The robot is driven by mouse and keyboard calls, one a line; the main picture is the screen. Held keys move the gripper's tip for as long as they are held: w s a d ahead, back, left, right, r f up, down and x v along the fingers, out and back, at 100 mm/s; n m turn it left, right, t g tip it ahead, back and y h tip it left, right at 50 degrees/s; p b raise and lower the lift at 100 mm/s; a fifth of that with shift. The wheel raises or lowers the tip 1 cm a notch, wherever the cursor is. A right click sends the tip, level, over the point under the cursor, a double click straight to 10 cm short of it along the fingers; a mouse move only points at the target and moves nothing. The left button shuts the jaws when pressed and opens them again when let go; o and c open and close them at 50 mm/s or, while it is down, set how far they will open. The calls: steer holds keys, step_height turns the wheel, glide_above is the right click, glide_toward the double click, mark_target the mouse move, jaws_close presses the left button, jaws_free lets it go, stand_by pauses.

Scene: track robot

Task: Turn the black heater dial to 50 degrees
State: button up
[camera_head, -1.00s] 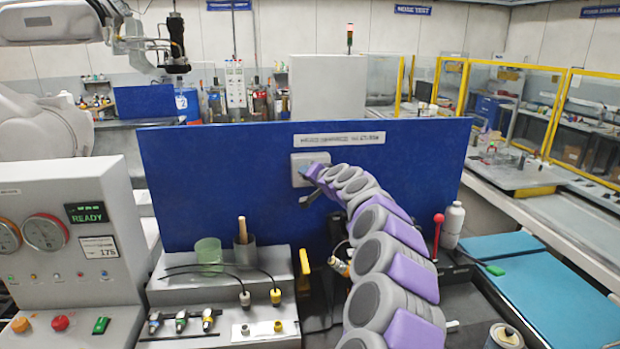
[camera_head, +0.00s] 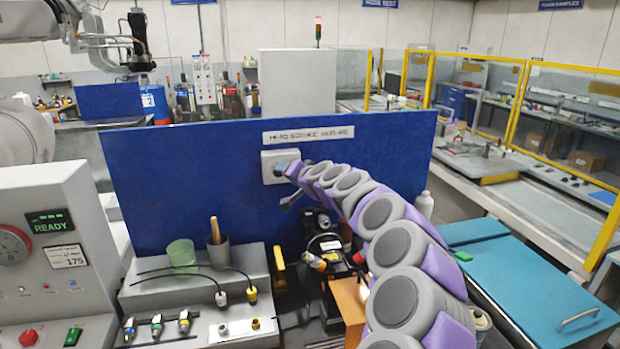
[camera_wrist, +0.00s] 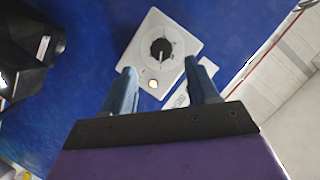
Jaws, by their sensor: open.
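The black heater dial (camera_wrist: 160,49) is a round knob with a light pointer mark, set in a white square plate (camera_wrist: 177,28) on the blue panel. In the wrist view it lies beyond my gripper (camera_wrist: 160,78), roughly in line with the gap between the two blue fingers. The fingers are apart and nothing is between them. In the head view my gripper (camera_head: 286,168) is in front of the white plate (camera_head: 270,160) and hides the dial. Contact with the dial does not show. The scale marks are too small to read.
The blue panel (camera_head: 180,185) stands upright behind the bench. A control box (camera_head: 40,240) is at far left. A teal case (camera_head: 530,275) lies at right.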

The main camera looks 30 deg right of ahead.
steer(key=p+v, duration=0.1)
steer(key=v, duration=1)
steer(key=shift+s+p, duration=0.3)
steer(key=shift+p, duration=0.1)
steer(key=shift+d, duration=0.1)
